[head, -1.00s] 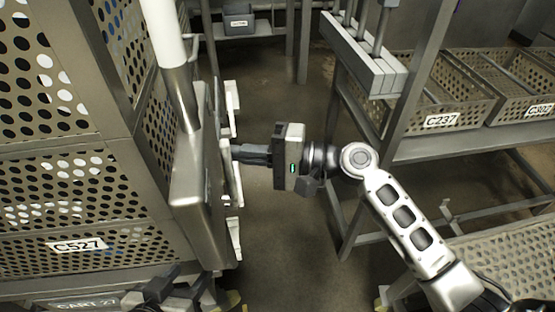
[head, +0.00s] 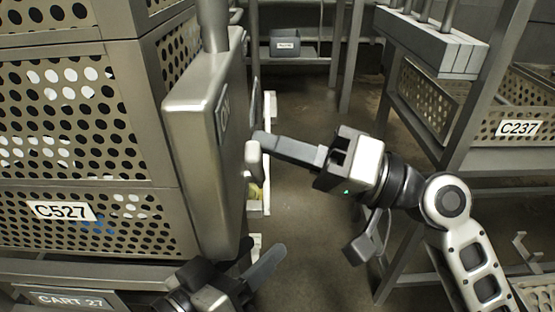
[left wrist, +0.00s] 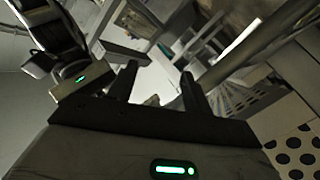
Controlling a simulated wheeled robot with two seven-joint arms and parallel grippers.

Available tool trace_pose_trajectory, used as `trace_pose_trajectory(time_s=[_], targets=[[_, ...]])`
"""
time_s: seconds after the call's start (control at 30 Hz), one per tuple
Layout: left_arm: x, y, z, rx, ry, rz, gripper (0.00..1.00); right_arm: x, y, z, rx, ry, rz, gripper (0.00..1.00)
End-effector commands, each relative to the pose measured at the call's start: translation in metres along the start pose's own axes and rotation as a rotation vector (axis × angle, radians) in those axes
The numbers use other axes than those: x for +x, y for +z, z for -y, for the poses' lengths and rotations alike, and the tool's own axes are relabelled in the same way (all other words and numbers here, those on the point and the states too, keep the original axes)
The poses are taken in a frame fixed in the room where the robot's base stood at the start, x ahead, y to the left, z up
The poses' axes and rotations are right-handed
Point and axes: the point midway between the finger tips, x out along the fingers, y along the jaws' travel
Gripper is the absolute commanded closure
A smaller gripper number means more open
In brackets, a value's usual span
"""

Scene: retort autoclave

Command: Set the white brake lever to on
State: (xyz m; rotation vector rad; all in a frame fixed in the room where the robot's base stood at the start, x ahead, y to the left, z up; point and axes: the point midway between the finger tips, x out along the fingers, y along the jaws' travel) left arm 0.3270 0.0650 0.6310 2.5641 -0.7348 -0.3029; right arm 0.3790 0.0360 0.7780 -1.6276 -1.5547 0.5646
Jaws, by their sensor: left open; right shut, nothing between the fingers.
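A grey metal box (head: 190,140) on a post stands at the front corner of the cart and bears the partly seen lettering "ON" on its right face. A pale, rounded lever end (head: 253,162) sticks out from that face; the rest of the lever is hidden by the box. My right gripper (head: 262,142) is shut and empty, its fingertips at the top of the lever end; I cannot tell whether they touch. My left gripper (head: 256,264) is open and empty, low beside the box's bottom edge. Its fingers also show in the left wrist view (left wrist: 158,88).
The perforated cart with label C527 (head: 62,210) fills the left. A rack with the perforated basket C237 (head: 518,130) and hanging grey bars (head: 430,42) stands on the right. A floor aisle (head: 310,235) is open between them.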

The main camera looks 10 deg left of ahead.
Motion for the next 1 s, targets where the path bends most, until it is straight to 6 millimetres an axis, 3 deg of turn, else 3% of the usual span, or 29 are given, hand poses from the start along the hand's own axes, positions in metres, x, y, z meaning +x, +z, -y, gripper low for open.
trace_pose_trajectory(time_s=[0.3, 0.87, 1.0], targets=[[0.006, -0.02, -0.001, 0.094, 0.037, -0.119, 0.5, -0.002, 0.005, 0.001, -0.059, -0.021, 0.001, 1.0], [0.006, -0.024, -0.004, 0.093, 0.04, -0.116, 0.5, -0.001, 0.002, 0.006, -0.061, -0.022, 0.001, 1.0], [-0.002, -0.001, -0.004, -0.039, 0.003, 0.008, 0.5, 0.003, -0.008, 0.02, -0.062, -0.022, 0.001, 1.0]])
